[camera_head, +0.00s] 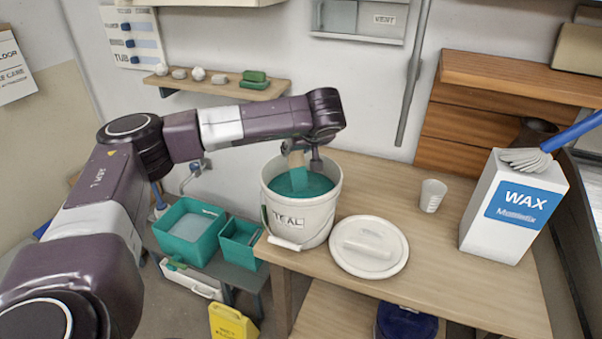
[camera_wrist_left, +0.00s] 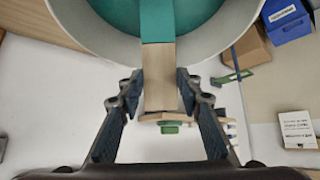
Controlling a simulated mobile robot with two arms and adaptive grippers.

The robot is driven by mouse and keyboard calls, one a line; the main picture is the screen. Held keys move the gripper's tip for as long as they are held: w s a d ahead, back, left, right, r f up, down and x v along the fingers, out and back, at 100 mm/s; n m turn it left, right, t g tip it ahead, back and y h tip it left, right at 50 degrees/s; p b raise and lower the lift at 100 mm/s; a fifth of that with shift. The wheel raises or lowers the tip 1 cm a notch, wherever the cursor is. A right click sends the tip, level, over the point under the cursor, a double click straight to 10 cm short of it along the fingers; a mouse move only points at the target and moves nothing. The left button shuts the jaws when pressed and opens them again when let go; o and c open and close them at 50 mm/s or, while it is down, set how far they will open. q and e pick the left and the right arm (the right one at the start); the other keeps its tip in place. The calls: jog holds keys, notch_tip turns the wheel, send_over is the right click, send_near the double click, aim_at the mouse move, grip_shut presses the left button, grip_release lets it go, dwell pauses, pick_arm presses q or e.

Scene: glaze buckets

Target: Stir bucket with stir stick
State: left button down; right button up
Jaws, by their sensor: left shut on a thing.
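The white bucket (camera_head: 301,215) labelled TEAL stands open at the left end of the wooden table, with teal glaze (camera_head: 313,186) inside. The stir stick (camera_head: 298,173) is flat wood, its lower part coated teal, and it reaches into the bucket. My left gripper (camera_head: 302,155) is above the bucket's back rim, shut on the stick's upper end. In the left wrist view the stick (camera_wrist_left: 159,80) sits between the fingers of my left gripper (camera_wrist_left: 160,92) and runs into the glaze. The stick's lower tip is hidden in the glaze. My right gripper is not in view.
A white lid (camera_head: 385,263) lies right of the bucket. A small cup (camera_head: 432,195) and a white WAX box (camera_head: 514,208) with a blue-handled brush (camera_head: 560,140) stand further right. Teal bins (camera_head: 190,231) are left of the table. A shelf (camera_head: 222,90) is on the wall behind.

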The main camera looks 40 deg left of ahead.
pick_arm(q)
jog(key=w+a+r+p, duration=0.2)
jog(key=r+p, duration=0.4)
jog(key=r, duration=0.2)
jog(key=w+a+r+p, duration=0.2)
jog(key=r+p, duration=0.3)
jog(key=r, duration=0.3)
jog(key=shift+a+r+p, duration=0.15)
jog(key=shift+a+p, duration=0.2)
jog(key=shift+a, duration=0.45)
dwell(0.4)
notch_tip(320, 180, up, 5)
jog(key=shift+s, duration=0.1)
dwell(0.4)
